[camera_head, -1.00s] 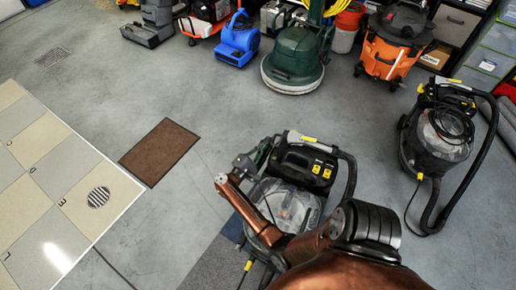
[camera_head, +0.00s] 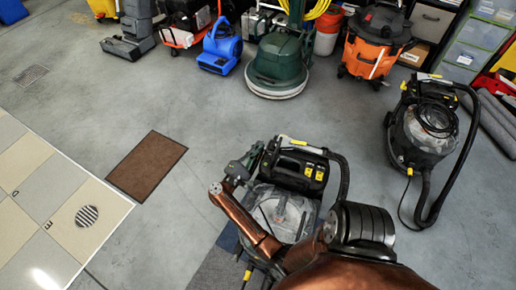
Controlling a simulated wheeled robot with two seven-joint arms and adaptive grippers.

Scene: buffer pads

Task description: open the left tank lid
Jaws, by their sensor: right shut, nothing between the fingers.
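The left machine (camera_head: 297,168) stands near the bottom middle, with a black top bearing yellow labels and a clear tank section (camera_head: 285,212) below. I cannot tell clearly where its lid's edge is, but the top looks closed. My copper right arm comes in from the bottom and covers part of the tank's front. My right gripper (camera_head: 246,165) is shut and empty at the upper left side of this machine, close to its black top. I cannot tell whether it touches. A second, similar machine (camera_head: 428,128) with a black hose stands at the right. My left gripper is out of view.
A brown mat (camera_head: 147,165) lies on the grey floor left of the machine. A tiled panel (camera_head: 40,215) lies at the far left. A blue blower (camera_head: 220,50), a green floor machine (camera_head: 280,65) and an orange vacuum (camera_head: 372,45) stand behind. The floor between is clear.

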